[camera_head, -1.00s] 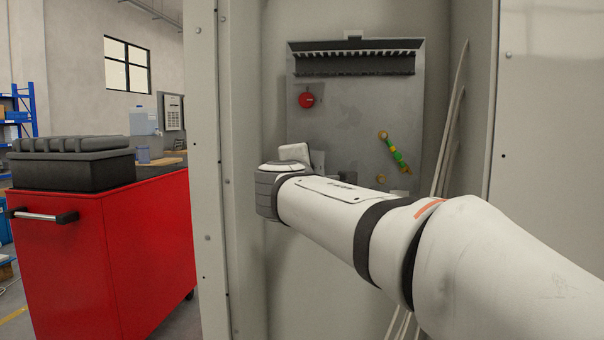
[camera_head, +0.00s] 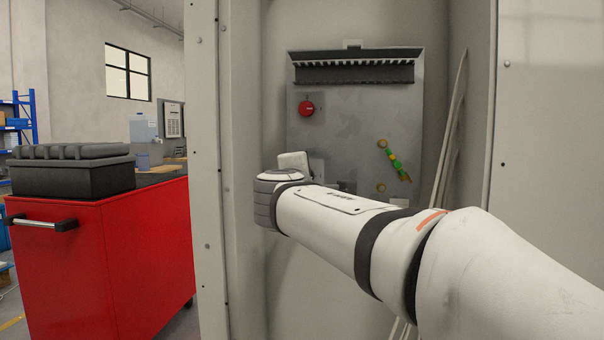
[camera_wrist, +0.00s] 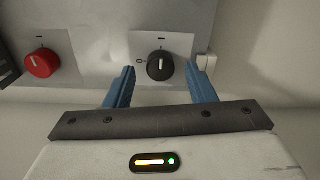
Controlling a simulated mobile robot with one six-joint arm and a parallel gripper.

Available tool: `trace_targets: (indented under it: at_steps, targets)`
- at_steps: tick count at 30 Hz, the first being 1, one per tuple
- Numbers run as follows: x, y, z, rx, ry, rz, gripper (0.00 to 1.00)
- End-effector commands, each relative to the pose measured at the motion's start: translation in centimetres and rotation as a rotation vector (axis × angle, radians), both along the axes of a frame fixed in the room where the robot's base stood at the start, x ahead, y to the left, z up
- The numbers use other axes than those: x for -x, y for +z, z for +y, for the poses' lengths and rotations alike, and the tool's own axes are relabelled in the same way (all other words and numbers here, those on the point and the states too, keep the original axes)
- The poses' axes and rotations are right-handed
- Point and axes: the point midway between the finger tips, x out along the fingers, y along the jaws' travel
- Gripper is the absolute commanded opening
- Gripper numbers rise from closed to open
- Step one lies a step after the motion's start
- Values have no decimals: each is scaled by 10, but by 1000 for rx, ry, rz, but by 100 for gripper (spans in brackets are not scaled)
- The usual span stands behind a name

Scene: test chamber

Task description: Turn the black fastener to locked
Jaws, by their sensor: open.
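The black fastener (camera_wrist: 160,66) is a round black knob with a pale pointer line, on a light square plate in the wrist view. Marks show on the plate above it and to its left. My gripper (camera_wrist: 162,78) is open, with one blue finger to the left of the knob and one to the right. Both fingers appear apart from it, with gaps on each side. In the head view my arm hides the black knob and the gripper's fingers.
A red knob (camera_wrist: 42,63) sits left of the black one; it also shows in the head view (camera_head: 306,108). A yellow-green bar (camera_head: 394,161) and a slotted duct (camera_head: 354,70) are on the cabinet panel. Cables (camera_head: 452,130) run down the right side. A red cart (camera_head: 110,255) stands left outside.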

Motion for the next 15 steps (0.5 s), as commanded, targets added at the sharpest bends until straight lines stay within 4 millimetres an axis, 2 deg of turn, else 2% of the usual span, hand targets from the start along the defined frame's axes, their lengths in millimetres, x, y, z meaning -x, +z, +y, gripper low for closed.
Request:
trace_targets:
  at_steps: [9, 15]
  targets:
    - [53, 5, 9, -1, 4, -4, 50]
    - [72, 5, 13, -2, 2, -2, 50]
